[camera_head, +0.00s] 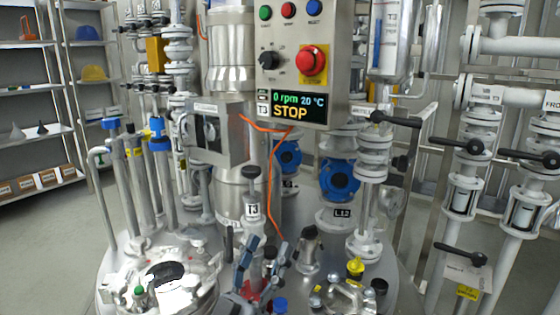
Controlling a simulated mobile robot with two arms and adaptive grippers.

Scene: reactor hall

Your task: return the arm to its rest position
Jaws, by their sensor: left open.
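My left gripper (265,252) shows low in the middle of the head view, in front of the reactor lid. Its two blue-grey fingers point up and stand apart, so it is open. I see nothing held between them. The rest of my left arm is hard to make out at the bottom edge. A dark-topped valve handle with a T3 tag (253,211) stands just behind and above the fingers; I cannot tell whether they touch it. My right gripper is not in view.
The steel reactor lid (226,289) is crowded with fittings. A control box (303,100) with a red stop button hangs above, reading STOP. Blue valves (340,180) stand behind. Pipes with black handles (475,147) fill the right. Shelves (62,95) and open floor lie left.

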